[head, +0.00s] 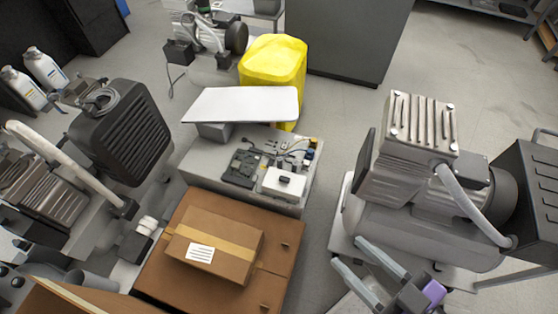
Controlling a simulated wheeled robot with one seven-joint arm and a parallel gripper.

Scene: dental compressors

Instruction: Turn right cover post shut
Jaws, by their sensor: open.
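A grey control box (200,163) stands in the middle with its white lid (240,103) raised at the back. Inside are a black module (245,167), wires and a white block (286,183) with a small dark piece on top. I cannot single out the right cover post at this size. My gripper (348,252) is at the lower right, its two grey fingers apart and pointing up and left. It is open, with nothing visible between the fingers, and is to the right of and in front of the control box.
A cardboard box (215,245) lies on a larger brown box (160,275) in front of the control box. Compressors stand at left (120,130) and right (420,190). A yellow container (273,62) stands behind the lid. Some floor (335,120) is clear between control box and right compressor.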

